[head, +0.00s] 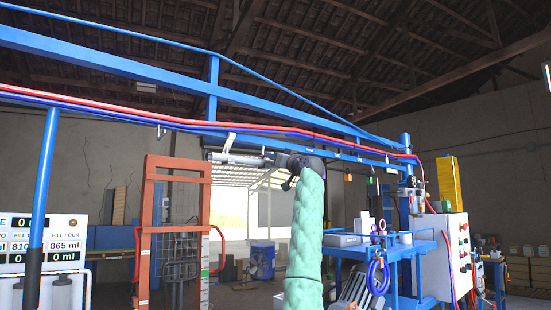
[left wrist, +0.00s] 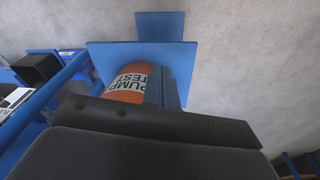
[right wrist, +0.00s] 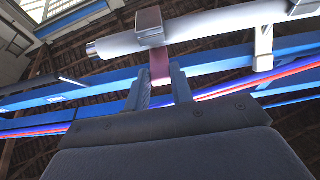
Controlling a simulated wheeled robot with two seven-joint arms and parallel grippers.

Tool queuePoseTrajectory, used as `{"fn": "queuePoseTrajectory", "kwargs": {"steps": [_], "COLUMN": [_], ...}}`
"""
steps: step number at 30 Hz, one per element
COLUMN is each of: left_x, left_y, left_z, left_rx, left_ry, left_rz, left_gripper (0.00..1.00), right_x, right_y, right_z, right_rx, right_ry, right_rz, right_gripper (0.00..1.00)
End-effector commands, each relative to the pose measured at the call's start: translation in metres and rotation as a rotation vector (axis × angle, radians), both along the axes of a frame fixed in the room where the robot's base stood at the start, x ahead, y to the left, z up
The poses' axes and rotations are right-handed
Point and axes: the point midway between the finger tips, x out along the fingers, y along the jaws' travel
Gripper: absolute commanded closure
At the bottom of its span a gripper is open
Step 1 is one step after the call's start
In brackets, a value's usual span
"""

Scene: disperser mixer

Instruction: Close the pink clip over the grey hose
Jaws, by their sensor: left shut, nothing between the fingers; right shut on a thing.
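The grey hose (right wrist: 215,30) is a pale tube running level across the top of the right wrist view. In the head view it (head: 240,159) lies just under the blue beam. The pink clip (right wrist: 160,64) shows as a short pink piece below a grey block on the hose. My right gripper (right wrist: 159,82) is shut on this pink piece from below; in the head view the gripper (head: 276,160) is at the hose's right end. Whether the clip is closed I cannot tell. My left gripper (left wrist: 168,78) is shut and empty, seen only in its wrist view.
A blue overhead beam (right wrist: 95,80) with red and blue hoses runs behind my right gripper. A white hook (right wrist: 264,48) holds the hose to the right. An orange "PUMP TEST" object (left wrist: 128,82) on a blue plate (left wrist: 108,55) is close to my left gripper.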

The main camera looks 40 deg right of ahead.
Motion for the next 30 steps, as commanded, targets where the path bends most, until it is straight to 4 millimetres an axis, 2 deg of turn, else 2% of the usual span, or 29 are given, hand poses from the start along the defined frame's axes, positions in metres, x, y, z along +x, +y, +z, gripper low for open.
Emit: {"fn": "queuePoseTrajectory", "kwargs": {"steps": [1,2,5,18,19,21,30], "left_x": [0.0,0.0,-0.001,-0.001,-0.001,-0.001,-0.015], "left_y": [0.0,0.0,0.0,0.001,0.001,0.0,0.003], "left_z": [-0.001,-0.001,-0.001,-0.001,0.003,0.026,0.08], "left_rx": [0.0,0.0,0.0,0.002,0.001,-0.005,-0.012], "left_ry": [0.001,0.001,0.001,0.006,0.007,-0.008,-0.01], "left_rz": [0.0,0.0,0.0,-0.001,-0.001,0.001,0.001], "left_gripper": [1.0,1.0,1.0,1.0,1.0,1.0,1.0], "right_x": [0.003,0.003,0.003,-0.004,-0.006,-0.012,-0.04], "right_y": [0.001,0.001,0.001,-0.001,-0.001,-0.001,-0.003], "right_z": [-0.005,-0.005,-0.005,-0.006,-0.007,-0.01,-0.022], "right_rx": [0.0,0.0,0.0,0.001,0.0,-0.001,-0.001], "right_ry": [0.009,0.009,0.007,0.003,0.003,0.003,0.004], "right_rz": [0.002,0.002,0.002,0.0,0.0,0.0,0.001], "right_gripper": [1.0,0.73,0.55,0.55,0.55,0.55,0.55]}}
